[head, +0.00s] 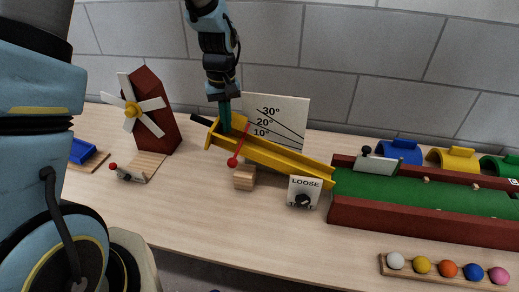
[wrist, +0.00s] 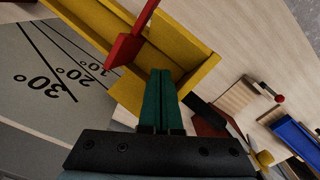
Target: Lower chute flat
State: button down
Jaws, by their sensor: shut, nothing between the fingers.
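The yellow chute (head: 285,158) slopes down to the right, its raised left end higher than its right end at the green lane. It also shows in the wrist view (wrist: 85,18). A black handle (head: 201,119) sticks out of the raised end. A red pointer with a round tip (head: 233,162) hangs across the chute's side. The angle board (head: 285,108) behind reads 10°, 20° and 30°. A black knob (head: 303,200) sits on a plate marked LOOSE. My gripper (head: 225,128) is shut and empty, its green fingertips (wrist: 161,73) at the raised end; contact is unclear.
A wooden block (head: 244,178) stands below the chute. A red-walled green lane (head: 430,197) lies to the right, with coloured arches behind. A rack of balls (head: 445,277) is in front. A windmill (head: 150,110) stands left. The front middle table is clear.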

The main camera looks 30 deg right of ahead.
jog(key=shift+f+b, duration=3.95)
jog(key=shift+f, duration=2.85)
notch_tip(320, 180, up, 12)
jog(key=p, duration=0.9)
jog(key=shift+r, duration=0.15)
jog(key=w+a+r+n, duration=0.1)
jog(key=a+r, duration=0.3)
jog(key=a, duration=0.5)
jog(key=w+a+r, duration=0.1)
jog(key=a+r, duration=0.2)
jog(key=a, duration=0.5)
jog(key=s+a+r, duration=0.1)
jog(key=s+a, duration=0.2)
jog(key=a, duration=0.3)
jog(key=s+a+r+t, duration=0.1)
jog(key=s+a+r, duration=0.1)
jog(key=a, duration=0.5)
jog(key=shift+s+r+t, duration=0.2)
jog(key=shift+s+t, duration=0.1)
jog(key=shift+s, duration=0.2)
jog(key=shift+a, duration=0.1)
